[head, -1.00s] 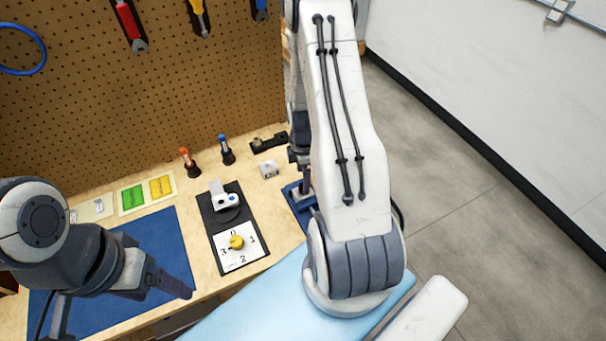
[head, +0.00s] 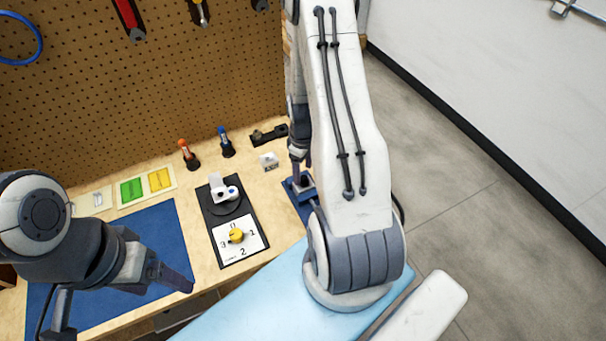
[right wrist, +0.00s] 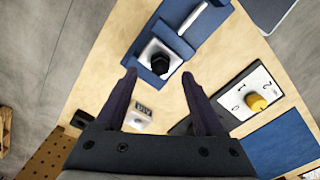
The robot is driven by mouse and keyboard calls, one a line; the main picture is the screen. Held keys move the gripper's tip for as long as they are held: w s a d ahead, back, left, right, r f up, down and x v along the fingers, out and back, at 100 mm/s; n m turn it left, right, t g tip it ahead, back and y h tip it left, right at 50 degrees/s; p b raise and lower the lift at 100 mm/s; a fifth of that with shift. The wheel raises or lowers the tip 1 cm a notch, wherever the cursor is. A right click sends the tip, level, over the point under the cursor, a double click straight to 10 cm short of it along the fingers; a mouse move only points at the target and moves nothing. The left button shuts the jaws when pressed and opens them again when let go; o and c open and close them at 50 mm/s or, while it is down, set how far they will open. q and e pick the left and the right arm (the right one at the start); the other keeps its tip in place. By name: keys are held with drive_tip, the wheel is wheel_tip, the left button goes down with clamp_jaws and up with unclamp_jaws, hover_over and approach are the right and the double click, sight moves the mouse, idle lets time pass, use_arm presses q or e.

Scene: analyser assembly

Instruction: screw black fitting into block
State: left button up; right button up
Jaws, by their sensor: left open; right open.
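The black fitting (right wrist: 160,63) stands on the pale block (right wrist: 153,52) in the right wrist view. I cannot tell how deep it sits in the block. The block is held in a blue vise (right wrist: 172,36), which also shows in the head view (head: 291,187), partly behind my right arm. My right gripper (right wrist: 159,78) is open and empty, its fingers spread on either side of the fitting in the picture, apart from it. In the head view my arm hides much of that gripper. My left gripper (head: 183,283) is over the blue mat, with nothing seen in it.
A black plate (head: 219,222) left of the vise carries a grey-white part and a yellow knob (head: 236,236) on a numbered dial. A small white box (head: 269,162) and two capped bottles stand behind. The blue mat (head: 150,235) is clear of objects.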

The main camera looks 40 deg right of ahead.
sight(303, 177)
drive_tip(key=shift+f, duration=2.05)
drive_tip(key=shift+c, duration=0.3)
clamp_jaws()
drive_tip(key=m, duration=0.5)
drive_tip(key=o, duration=0.5)
unclamp_jaws()
drive_tip(key=shift+r, duration=0.1)
drive_tip(key=shift+r+p, duration=3.05)
drive_tip(key=shift+r, duration=0.4)
